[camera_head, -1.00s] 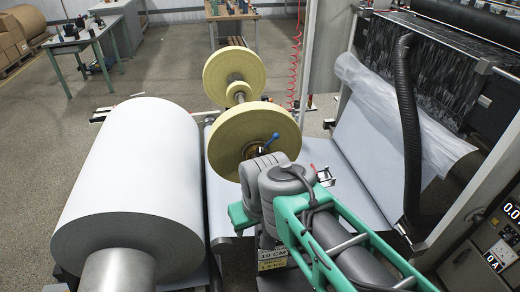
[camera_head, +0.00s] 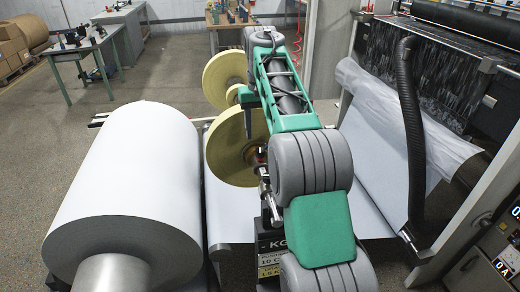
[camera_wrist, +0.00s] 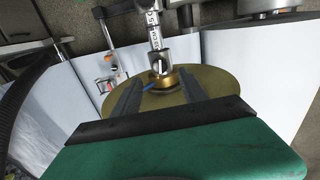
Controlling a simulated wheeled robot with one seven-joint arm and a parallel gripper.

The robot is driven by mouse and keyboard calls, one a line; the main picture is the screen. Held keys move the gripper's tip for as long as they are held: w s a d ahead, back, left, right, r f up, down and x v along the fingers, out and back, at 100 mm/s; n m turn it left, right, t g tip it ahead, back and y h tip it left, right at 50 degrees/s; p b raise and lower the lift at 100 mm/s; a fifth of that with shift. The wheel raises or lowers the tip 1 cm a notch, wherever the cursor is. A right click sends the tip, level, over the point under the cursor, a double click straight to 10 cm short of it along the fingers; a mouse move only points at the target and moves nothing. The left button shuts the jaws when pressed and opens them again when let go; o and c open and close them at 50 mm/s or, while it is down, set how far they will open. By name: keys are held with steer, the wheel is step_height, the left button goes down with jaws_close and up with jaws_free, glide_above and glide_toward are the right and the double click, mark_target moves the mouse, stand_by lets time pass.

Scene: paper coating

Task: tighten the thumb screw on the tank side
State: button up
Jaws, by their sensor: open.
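My gripper (camera_wrist: 160,86) shows in the wrist view as two dark fingers, spread apart with nothing held between them. In line beyond the fingers lies a brass hub (camera_wrist: 165,77) on a yellow disc (camera_wrist: 215,92). A small blue lever (camera_wrist: 149,86) shows between the fingers; I cannot tell whether they touch it. A metal rod with printed markings (camera_wrist: 154,22) runs up from the hub. I cannot make out the thumb screw for certain.
A large white paper roll (camera_head: 130,180) stands left of the discs. A white web (camera_head: 365,185) runs to the machine at right, beside a black hose (camera_head: 409,130). A second yellow disc (camera_head: 222,78) is behind. A green-legged table (camera_head: 82,47) stands far back left.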

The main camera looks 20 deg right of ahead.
mark_target(260, 150)
step_height(260, 150, down, 7)
steer(key=shift+r+b, duration=0.2)
steer(key=shift+b, duration=0.1)
jaws_close()
stand_by(0.4)
